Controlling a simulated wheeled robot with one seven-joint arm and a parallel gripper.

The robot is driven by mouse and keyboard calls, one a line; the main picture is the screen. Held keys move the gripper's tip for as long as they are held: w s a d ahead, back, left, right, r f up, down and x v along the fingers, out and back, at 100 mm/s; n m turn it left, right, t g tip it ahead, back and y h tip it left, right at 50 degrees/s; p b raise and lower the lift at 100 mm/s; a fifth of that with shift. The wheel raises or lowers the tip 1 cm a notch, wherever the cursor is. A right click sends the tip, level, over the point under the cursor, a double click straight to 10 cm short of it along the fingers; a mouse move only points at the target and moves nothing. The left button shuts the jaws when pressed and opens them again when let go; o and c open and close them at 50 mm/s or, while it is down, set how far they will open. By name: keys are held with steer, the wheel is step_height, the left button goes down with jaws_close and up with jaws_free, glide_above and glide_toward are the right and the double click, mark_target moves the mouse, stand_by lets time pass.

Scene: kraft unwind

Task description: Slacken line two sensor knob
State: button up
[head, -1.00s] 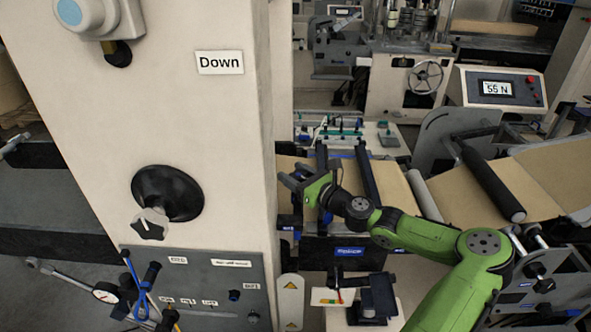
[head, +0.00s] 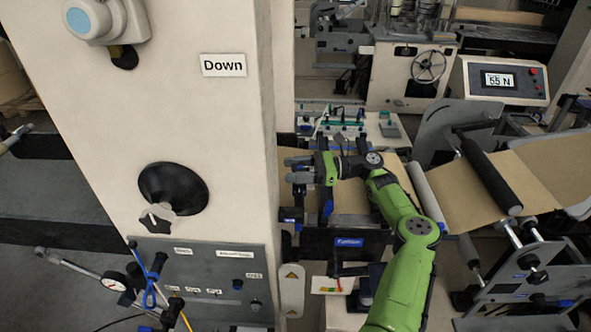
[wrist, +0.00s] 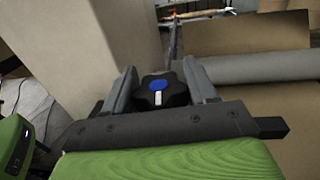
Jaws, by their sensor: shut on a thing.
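My gripper (head: 292,169) is at the right edge of the large cream column, over the kraft web line. In the wrist view (wrist: 158,88) its two grey fingers are shut on a black lobed knob (wrist: 173,99). The knob has a blue centre cap and a white mark that points toward the palm. A finger lies on each side of it. In the head view I cannot make out the knob at the fingers.
The cream column (head: 215,120) stands close at the left, with a black round handwheel (head: 187,190) and a grey control panel (head: 215,270). A display (head: 500,80) at the right reads 55 N. Dark rollers and brown kraft web (head: 460,185) lie right of the arm.

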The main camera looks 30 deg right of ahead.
mark_target(295, 168)
steer(key=shift+a+f+n+g+y, duration=0.1)
steer(key=shift+f+n+g+y, duration=0.25)
steer(key=shift+n+g, duration=0.35)
steer(key=shift+s+r+g+y, duration=0.15)
steer(key=shift+g+y, duration=0.1)
steer(key=shift+g, duration=0.35)
steer(key=o, duration=1)
step_height(295, 168, up, 10)
steer(key=shift+r+b, duration=0.1)
steer(key=shift+b, duration=0.35)
